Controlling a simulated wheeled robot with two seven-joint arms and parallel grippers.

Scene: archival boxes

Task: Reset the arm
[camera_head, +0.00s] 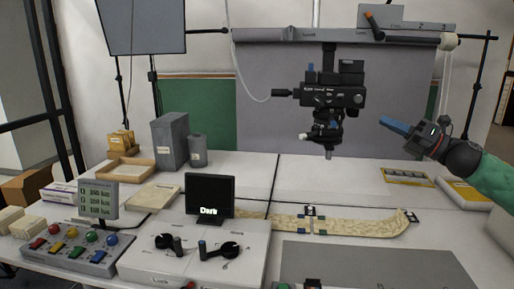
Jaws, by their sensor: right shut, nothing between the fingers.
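My right gripper (394,126) is raised at the right side of the head view, above the back right of the white table (300,172). Its blue fingers are shut, point left and hold nothing. It is apart from the camera rig and from everything on the table. My right arm (490,175) comes in from the right edge in a green sleeve. My left gripper is not in view.
A black camera (335,97) hangs left of my right gripper. A control box with levers (195,255), a small black screen (210,196), a button panel (75,247) and grey archival boxes (170,141) stand on the left. A curled strip (360,226) lies right of centre.

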